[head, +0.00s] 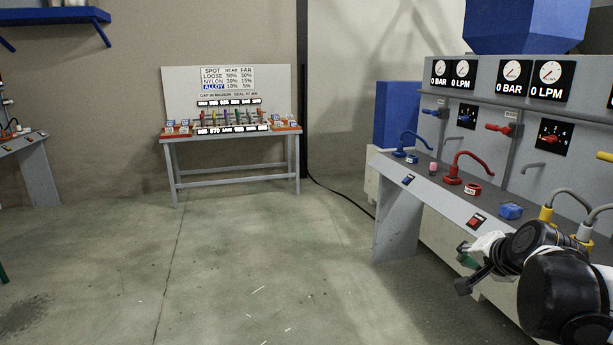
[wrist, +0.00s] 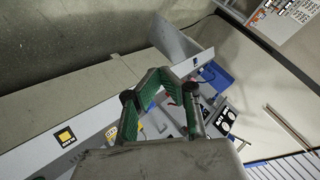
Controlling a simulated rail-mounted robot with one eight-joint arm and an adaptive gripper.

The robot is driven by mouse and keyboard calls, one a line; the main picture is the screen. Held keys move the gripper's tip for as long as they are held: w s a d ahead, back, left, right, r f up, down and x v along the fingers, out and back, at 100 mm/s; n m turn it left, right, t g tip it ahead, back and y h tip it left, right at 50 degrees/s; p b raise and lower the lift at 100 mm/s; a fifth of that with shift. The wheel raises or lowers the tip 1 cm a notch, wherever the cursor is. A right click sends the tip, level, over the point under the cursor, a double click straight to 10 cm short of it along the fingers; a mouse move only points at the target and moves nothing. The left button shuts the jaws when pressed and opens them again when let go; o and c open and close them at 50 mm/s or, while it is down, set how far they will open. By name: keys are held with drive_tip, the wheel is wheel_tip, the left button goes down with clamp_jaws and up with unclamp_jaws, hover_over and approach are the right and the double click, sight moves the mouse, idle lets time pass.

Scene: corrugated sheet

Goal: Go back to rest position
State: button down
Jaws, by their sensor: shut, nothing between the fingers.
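My gripper (head: 467,270) is at the lower right of the head view, in front of the grey bench's front edge. Its dark fingers and a green pad show there, small and partly hidden by my black arm. In the wrist view my gripper (wrist: 163,78) has green-padded fingers that come together at their far ends. It is shut and holds nothing. The bench shows beyond the fingers in that view, turned at an angle. I cannot tell the exact gap between gripper and bench.
The grey bench (head: 425,196) on the right carries blue and red hoses, buttons and gauges above. A blue box (head: 396,114) stands behind it. A table with a sign board (head: 228,80) stands at the back wall. The concrete floor (head: 250,260) between is clear.

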drive_tip(key=s+a+n+g+y+p, duration=0.1)
drive_tip(key=s+a+n+g+p, duration=0.2)
drive_tip(key=s+a+n, duration=0.8)
drive_tip(key=s+a+r, duration=0.1)
drive_tip(key=s+a, duration=0.5)
drive_tip(key=a, duration=0.2)
drive_tip(key=shift+a+p, duration=0.25)
drive_tip(key=shift+p, duration=0.1)
